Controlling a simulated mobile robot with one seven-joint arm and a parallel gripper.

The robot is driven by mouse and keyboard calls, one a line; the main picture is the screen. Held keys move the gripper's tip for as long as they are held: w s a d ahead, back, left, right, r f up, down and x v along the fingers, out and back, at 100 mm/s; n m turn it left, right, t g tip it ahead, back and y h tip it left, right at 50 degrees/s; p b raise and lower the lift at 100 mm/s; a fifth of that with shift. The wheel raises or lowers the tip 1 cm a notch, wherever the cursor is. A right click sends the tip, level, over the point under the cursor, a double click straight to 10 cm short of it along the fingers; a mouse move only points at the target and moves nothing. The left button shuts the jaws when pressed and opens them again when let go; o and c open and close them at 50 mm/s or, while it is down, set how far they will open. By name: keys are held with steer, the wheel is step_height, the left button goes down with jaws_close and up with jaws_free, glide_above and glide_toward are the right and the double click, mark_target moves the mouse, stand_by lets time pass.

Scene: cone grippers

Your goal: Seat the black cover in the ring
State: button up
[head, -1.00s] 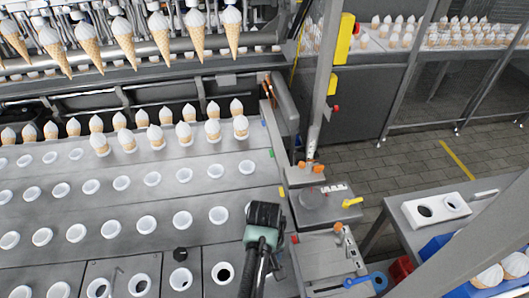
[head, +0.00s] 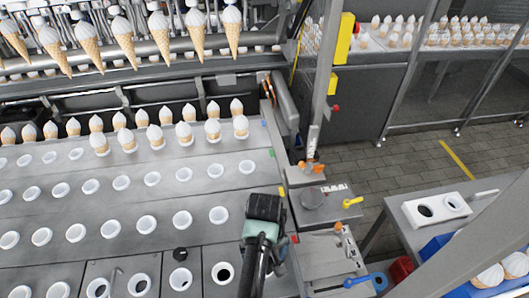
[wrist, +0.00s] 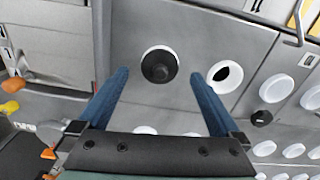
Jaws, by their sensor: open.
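In the wrist view a black cover (wrist: 158,68) with a raised round knob sits at a white ring (wrist: 151,50) in the grey plate. In the head view my gripper's dark body (head: 265,207) is over the plate's right end, and my arm hides that cover and ring.
A neighbouring white ring (wrist: 225,75) has a dark open hole. Another black knob (head: 180,254) stands on the plate among several white rings. Cones (head: 212,130) stand in rows farther back. A side fixture with a yellow handle (head: 352,202) lies to the right.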

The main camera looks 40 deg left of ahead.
step_height(320, 180, up, 11)
steer(key=shift+f+p, duration=0.15)
steer(key=shift+p, duration=0.15)
stand_by(0.5)
steer(key=w+d+r+m+t+y+b, duration=0.25)
steer(key=w+r+t, duration=0.55)
steer(key=w+r, duration=0.5)
steer(key=w+d+r+m+t, duration=0.2)
steer(key=r+t, duration=0.1)
steer(key=r, duration=0.4)
steer(key=w+d+r+m+t, duration=0.1)
steer(key=w+d+r+t, duration=0.15)
steer(key=r, duration=0.45)
steer(key=s+d+r+m+t+b, duration=0.1)
steer(key=s+d+r+t, duration=0.2)
steer(key=r, duration=0.4)
steer(key=s+d+r+m+t, duration=0.15)
steer(key=d+r+t, duration=0.25)
steer(key=r, duration=0.4)
steer(key=s+d+r+m+t+h, duration=0.1)
steer(key=s+d+r+t, duration=0.2)
steer(key=s+r, duration=0.3)
steer(key=s+d+r+m+t+h+b, duration=0.1)
steer(key=s+d+r+t, duration=0.2)
steer(key=s+r, duration=0.3)
steer(key=shift+d+r+m+t, duration=0.4)
steer(key=shift+r+t, duration=0.05)
steer(key=shift+r, duration=0.25)
